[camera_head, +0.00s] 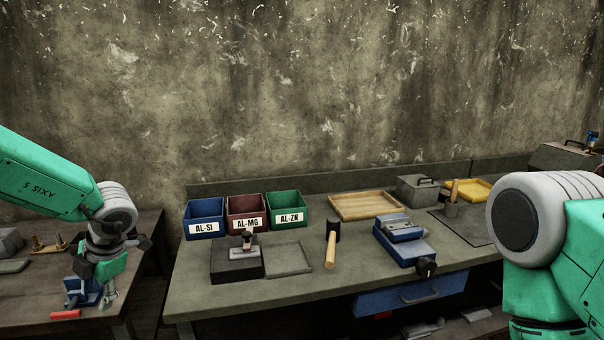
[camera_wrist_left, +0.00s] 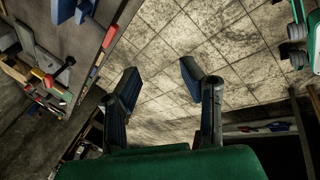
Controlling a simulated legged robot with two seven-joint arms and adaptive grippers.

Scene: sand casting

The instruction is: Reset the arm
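My left arm (camera_head: 50,175) comes in from the left in the head view, and its gripper hangs low over the front of the left table. In the left wrist view, the two fingers of my left gripper (camera_wrist_left: 158,82) are spread apart with nothing between them; floor tiles show behind the gap. My right arm (camera_head: 550,240) shows large at the right of the head view, bent at a grey joint. Its gripper is outside the frame.
The main bench holds blue (camera_head: 204,220), red (camera_head: 248,212) and green (camera_head: 287,208) bins, a mallet (camera_head: 331,250), a blue vise (camera_head: 405,245) and a wooden tray (camera_head: 366,206). The left table (camera_head: 40,290) carries several parts. A gap separates the tables.

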